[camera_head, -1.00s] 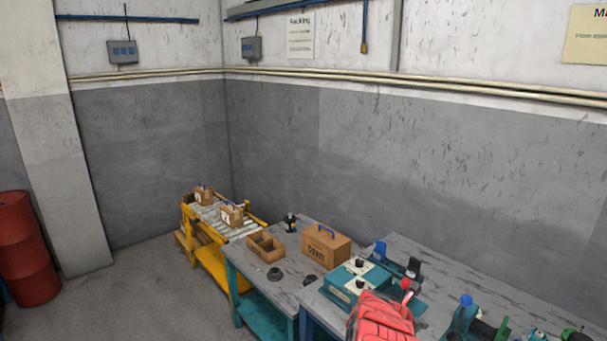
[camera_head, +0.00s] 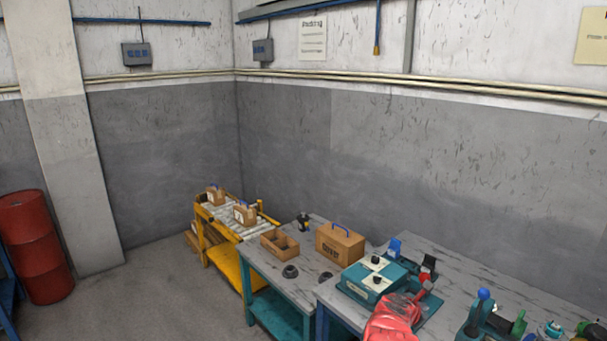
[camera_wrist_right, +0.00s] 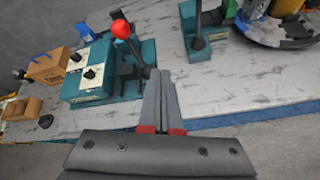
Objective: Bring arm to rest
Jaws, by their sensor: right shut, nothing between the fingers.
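My right arm, in a red cover, comes in at the bottom of the head view, and its gripper is mostly hidden there. In the right wrist view my right gripper (camera_wrist_right: 160,100) has its grey fingers together with nothing between them. It points toward the workbench (camera_wrist_right: 265,85), near its front edge. A teal box with black knobs (camera_head: 371,281) stands on that bench, and it also shows in the right wrist view (camera_wrist_right: 90,75). A red-knobbed lever (camera_wrist_right: 121,30) stands beside it. My left gripper does not show.
A wooden box with a blue handle (camera_head: 340,243) and an open wooden tray (camera_head: 272,243) are on the benches. A yellow conveyor (camera_head: 226,262) holds wooden boxes. A red barrel (camera_head: 38,250) stands at left. The floor in the middle is clear.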

